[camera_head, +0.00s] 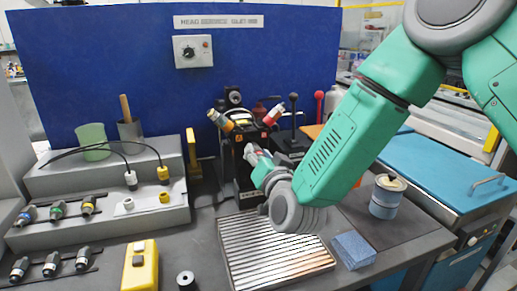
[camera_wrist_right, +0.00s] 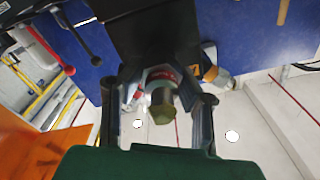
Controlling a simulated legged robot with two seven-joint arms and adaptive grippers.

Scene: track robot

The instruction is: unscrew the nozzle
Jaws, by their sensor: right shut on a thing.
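A dark machine head (camera_head: 240,180) stands before the blue panel and carries several nozzles. One with a yellow-orange band (camera_head: 222,121) points up left, and one with a red band (camera_head: 273,115) points up right. My right gripper (camera_head: 253,153) reaches in from the right to the front of the head. In the right wrist view my right gripper (camera_wrist_right: 163,95) is shut around a nozzle with an olive hex tip (camera_wrist_right: 162,104) and a reddish ring behind it. The orange-banded nozzle (camera_wrist_right: 212,72) shows beside it. The held nozzle is mostly hidden in the head view. My left gripper is not in view.
A stepped grey rack (camera_head: 110,213) with several spare nozzles and two cabled plugs is at the left. A ribbed metal tray (camera_head: 275,255), a blue sponge (camera_head: 353,250), a blue tin (camera_head: 386,197) and a yellow device (camera_head: 140,265) lie on the bench. Black and red levers (camera_head: 318,100) stand right of the head.

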